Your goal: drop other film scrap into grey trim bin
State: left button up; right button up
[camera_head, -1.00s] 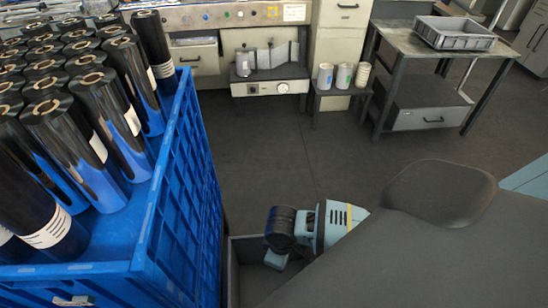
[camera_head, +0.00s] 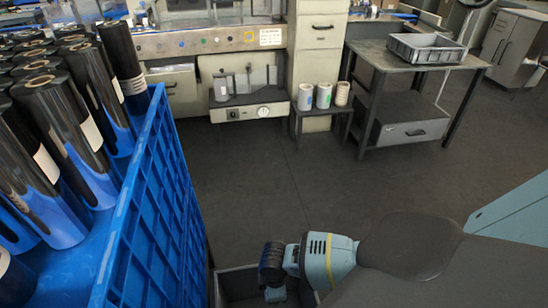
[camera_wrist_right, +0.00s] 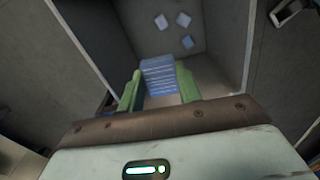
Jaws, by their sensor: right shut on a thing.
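A blue and white striped film scrap (camera_wrist_right: 159,70) is between the green fingers of my right gripper (camera_wrist_right: 158,84) in the right wrist view. The gripper is shut on it. The scrap is over the open grey trim bin (camera_wrist_right: 222,58), whose walls stand on both sides. Three small pale pieces lie on the bin's floor beyond the scrap. In the head view the grey trim bin (camera_head: 217,290) is at the bottom, with my right wrist (camera_head: 272,264) over it. The fingers and the scrap are hidden there. My left gripper is not in view.
A blue crate (camera_head: 150,190) full of dark film rolls stands close at the left. A grey table (camera_head: 375,55) with a grey tray (camera_head: 428,38) is at the back right. The middle floor is clear.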

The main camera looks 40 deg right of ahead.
notch_tip(320, 180, down, 3)
jog(key=b, duration=0.2)
jog(key=shift+s+f+b, duration=0.1)
jog(key=shift+f+b, duration=0.05)
jog(key=shift+b, duration=0.2)
jog(key=shift+f+b, duration=0.65)
jog(key=shift+b, duration=0.1)
jog(key=o, duration=1)
jog(key=shift+r, duration=0.1)
